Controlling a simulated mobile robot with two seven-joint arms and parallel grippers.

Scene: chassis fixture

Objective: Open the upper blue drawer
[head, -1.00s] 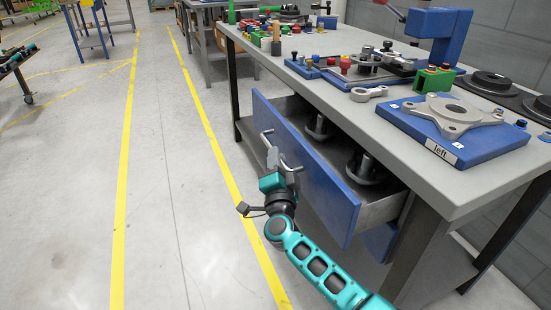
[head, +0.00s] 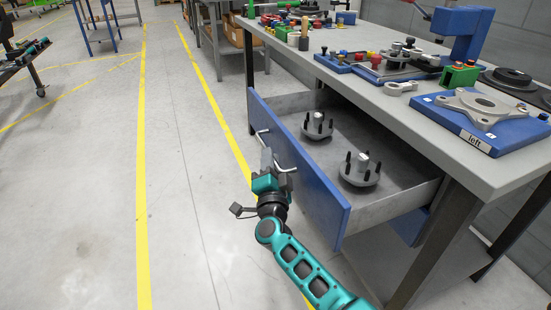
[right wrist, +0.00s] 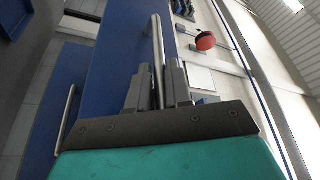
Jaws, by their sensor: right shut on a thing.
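The upper blue drawer (head: 315,188) is pulled well out from under the grey workbench. Two metal flanged parts with dark pins, a far one (head: 317,124) and a near one (head: 360,170), stand inside it. My right gripper (head: 268,158) is at the drawer's front, shut on its bar handle (head: 263,131). The right wrist view shows the handle (right wrist: 158,50) between the two fingers (right wrist: 157,88). A lower blue drawer (head: 410,226) shows partly below and looks shut. My left gripper is not in view.
The bench top (head: 350,92) holds a blue fixture plate labelled left (head: 470,133), a green block (head: 459,75) and several small parts. Open floor (head: 190,240) with yellow lines lies in front of the drawer, to the left.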

